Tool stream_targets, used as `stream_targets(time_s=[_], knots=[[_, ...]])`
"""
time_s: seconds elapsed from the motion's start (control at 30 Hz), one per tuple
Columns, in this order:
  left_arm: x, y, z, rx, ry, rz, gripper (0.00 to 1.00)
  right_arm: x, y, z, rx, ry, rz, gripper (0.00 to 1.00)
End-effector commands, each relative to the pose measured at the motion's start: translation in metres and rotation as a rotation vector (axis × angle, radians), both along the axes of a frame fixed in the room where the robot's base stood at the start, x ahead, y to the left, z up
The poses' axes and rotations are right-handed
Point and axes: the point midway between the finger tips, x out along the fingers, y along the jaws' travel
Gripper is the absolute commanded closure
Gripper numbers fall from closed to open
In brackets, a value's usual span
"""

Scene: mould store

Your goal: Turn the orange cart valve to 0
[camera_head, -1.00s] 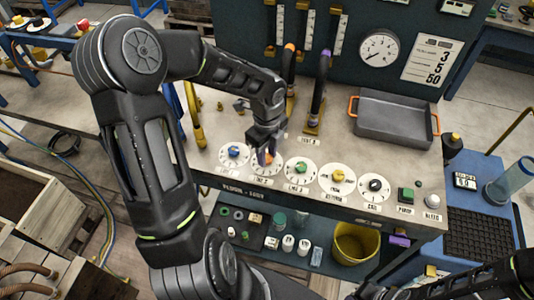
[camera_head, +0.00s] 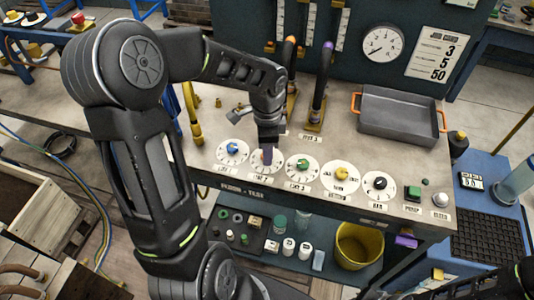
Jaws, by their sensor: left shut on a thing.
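The orange cart valve (camera_head: 259,156) is the second knob from the left in the row on the bench front. It sits on a round white dial (camera_head: 273,170) and only a sliver of orange shows. My left gripper (camera_head: 267,153) points down over this dial, shut on the valve's handle. Its fingers hide most of the handle and part of the dial, so I cannot read the setting. Dark parts of my right arm show along the bottom right edge; its jaws cannot be made out.
A blue knob (camera_head: 232,149) is left of the valve; green (camera_head: 303,164), yellow (camera_head: 342,173) and black (camera_head: 380,183) knobs are to its right. A grey tray (camera_head: 400,115) lies at back right. A yellow bucket (camera_head: 359,245) is below.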

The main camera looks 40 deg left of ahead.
Motion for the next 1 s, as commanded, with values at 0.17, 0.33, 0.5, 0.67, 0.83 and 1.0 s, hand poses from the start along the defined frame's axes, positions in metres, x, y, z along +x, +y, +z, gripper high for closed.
stream_targets(time_s=[0.17,0.33,0.5,0.67,0.83,1.0], knots=[[0.001,0.0,-0.002,0.001,-0.004,0.164,1.0,0.001,0.001,-0.012,0.002,-0.004,0.001,1.0],[0.001,0.0,-0.002,0.0,-0.004,0.326,1.0,0.002,0.001,-0.019,0.004,-0.007,0.002,1.0],[0.001,0.0,-0.001,0.0,-0.003,0.488,1.0,0.002,0.001,-0.027,0.005,-0.008,0.003,1.0],[0.001,0.0,-0.001,0.0,-0.003,0.639,1.0,0.003,0.001,-0.033,0.005,-0.008,0.003,1.0],[0.001,0.001,-0.001,-0.001,-0.003,0.801,1.0,0.003,0.001,-0.039,0.005,-0.009,0.002,1.0],[0.001,0.001,-0.001,-0.001,-0.003,0.962,1.0,0.003,0.001,-0.045,0.005,-0.009,0.001,1.0]])
